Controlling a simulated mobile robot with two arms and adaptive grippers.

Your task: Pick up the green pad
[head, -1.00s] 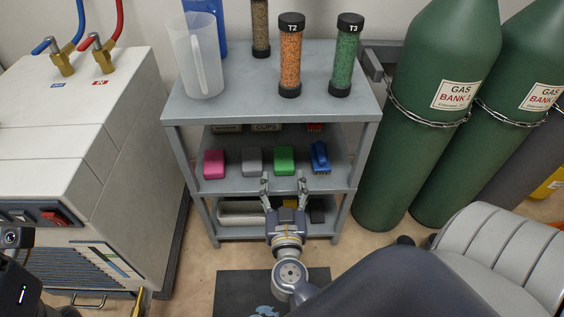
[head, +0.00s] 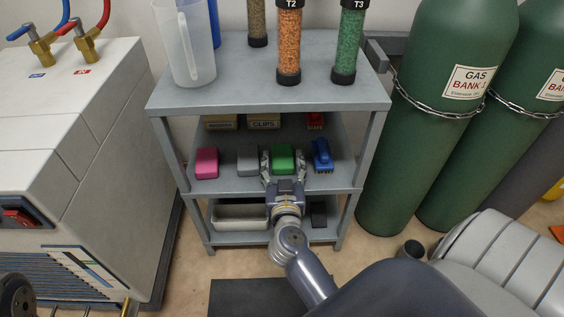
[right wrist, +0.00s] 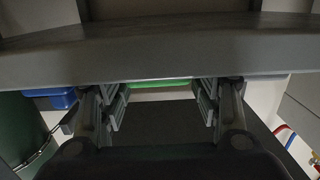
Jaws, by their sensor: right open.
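The green pad (head: 284,157) lies on the middle shelf of the grey rack, between a grey pad (head: 248,160) and a blue brush (head: 322,155). My right gripper (head: 284,166) is open at that shelf's front, one finger on each side of the green pad as seen from the head; contact cannot be told. In the right wrist view, the open fingers (right wrist: 159,105) flank the view of a thin green strip of the pad (right wrist: 160,84); a grey shelf edge hides the rest.
A pink pad (head: 207,162) sits at the shelf's left end. The rack's top shelf (head: 225,97) overhangs, holding a pitcher (head: 186,50) and filled tubes. Green gas cylinders (head: 405,150) stand right of the rack, a white instrument (head: 80,120) left.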

